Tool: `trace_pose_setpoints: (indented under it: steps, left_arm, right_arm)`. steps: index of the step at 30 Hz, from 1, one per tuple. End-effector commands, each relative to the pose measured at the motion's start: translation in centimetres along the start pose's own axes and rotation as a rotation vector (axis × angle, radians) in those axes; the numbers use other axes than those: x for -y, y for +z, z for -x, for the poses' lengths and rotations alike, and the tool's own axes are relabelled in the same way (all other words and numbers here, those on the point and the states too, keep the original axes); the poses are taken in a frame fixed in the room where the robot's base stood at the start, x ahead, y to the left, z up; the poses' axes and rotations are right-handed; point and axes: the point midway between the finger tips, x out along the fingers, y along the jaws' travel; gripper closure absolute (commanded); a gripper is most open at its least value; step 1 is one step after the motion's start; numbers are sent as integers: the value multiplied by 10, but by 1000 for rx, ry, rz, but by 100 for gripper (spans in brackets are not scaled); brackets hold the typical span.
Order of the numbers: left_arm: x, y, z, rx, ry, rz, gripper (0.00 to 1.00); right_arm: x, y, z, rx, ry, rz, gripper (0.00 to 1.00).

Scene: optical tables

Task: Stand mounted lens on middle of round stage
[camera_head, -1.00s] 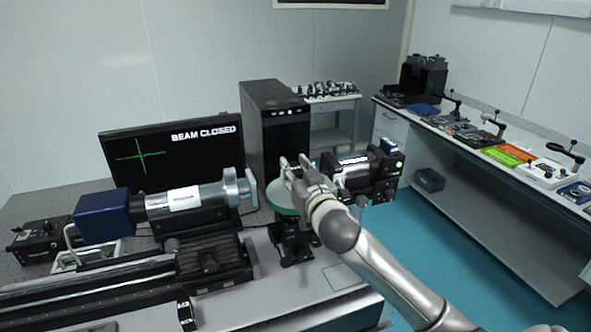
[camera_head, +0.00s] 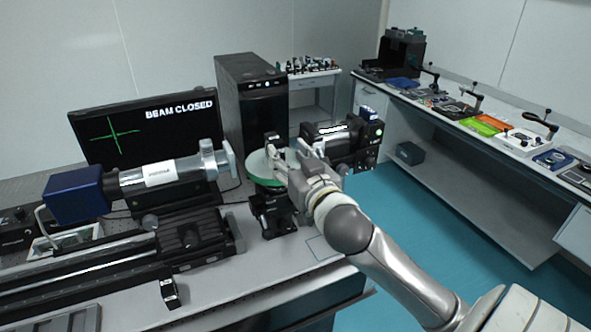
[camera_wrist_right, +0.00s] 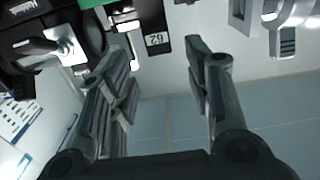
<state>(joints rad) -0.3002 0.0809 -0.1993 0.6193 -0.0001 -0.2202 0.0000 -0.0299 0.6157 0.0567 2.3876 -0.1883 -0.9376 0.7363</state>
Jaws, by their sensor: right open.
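The round stage (camera_head: 259,168) is a pale green disc on a black mount near the right end of the optical table. A small dark upright piece (camera_head: 273,146), which looks like the mounted lens, shows above the disc behind my fingers; its foot is partly hidden, so I cannot tell how centred it is. My right gripper (camera_head: 293,156) is at the disc's right side, open, with nothing seen between its fingers. The right wrist view shows its fingers apart (camera_wrist_right: 153,58), with a green edge (camera_wrist_right: 95,3) at the top. My left gripper is not in view.
A silver tube with a blue end (camera_head: 158,173) lies left of the stage. A black and silver device (camera_head: 345,145) stands close behind my right gripper. The monitor (camera_head: 150,130) and computer tower (camera_head: 250,100) are behind. Bare tabletop (camera_head: 300,258) lies in front of the stage.

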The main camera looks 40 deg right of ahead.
Motion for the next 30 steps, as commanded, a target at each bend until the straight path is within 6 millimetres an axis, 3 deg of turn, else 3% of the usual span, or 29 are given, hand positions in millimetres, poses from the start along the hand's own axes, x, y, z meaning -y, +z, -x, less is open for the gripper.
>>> trace_pose_setpoints:
  steps: [3, 9, 26, 30]
  left_arm:
    - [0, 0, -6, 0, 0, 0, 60]
    - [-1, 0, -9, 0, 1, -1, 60]
    - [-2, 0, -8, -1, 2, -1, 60]
    - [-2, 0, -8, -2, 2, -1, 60]
  right_arm:
    - [0, 2, 18, 0, -1, -2, 54]
    - [0, 1, 32, 1, 0, 0, 54]
    - [0, 0, 33, 1, 0, 0, 54]
    - [1, 18, 35, 50, 5, 7, 54]
